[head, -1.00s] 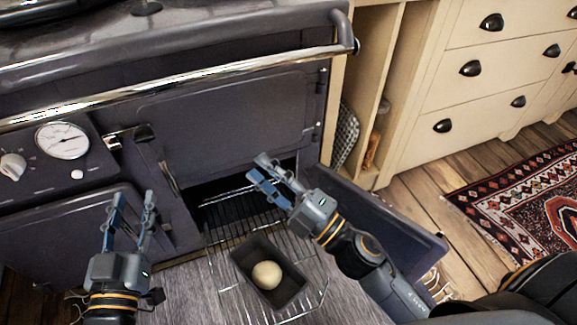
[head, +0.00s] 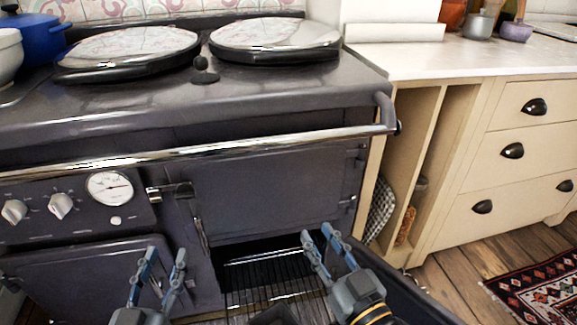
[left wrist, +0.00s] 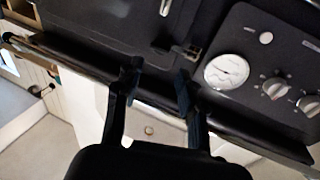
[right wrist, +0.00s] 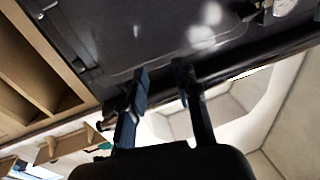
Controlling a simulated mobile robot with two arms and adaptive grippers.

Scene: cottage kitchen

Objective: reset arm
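My left gripper (head: 166,252) is open and empty in the head view, in front of the cooker's lower left door. Its two fingers stand apart in the left wrist view (left wrist: 158,72), with nothing between them. My right gripper (head: 317,232) is open and empty, in front of the open lower oven. Its fingers also stand apart in the right wrist view (right wrist: 160,72). The dark top edge of the tin (head: 273,315) just shows at the bottom of the head view, and its inside is cut off.
The dark cooker (head: 270,190) fills the front, with a chrome rail (head: 230,149) across it. The open oven's rack (head: 265,275) shows, and the open door (head: 400,295) lies right of my right gripper. Cream drawers (head: 520,150) and a rug (head: 540,285) are at right.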

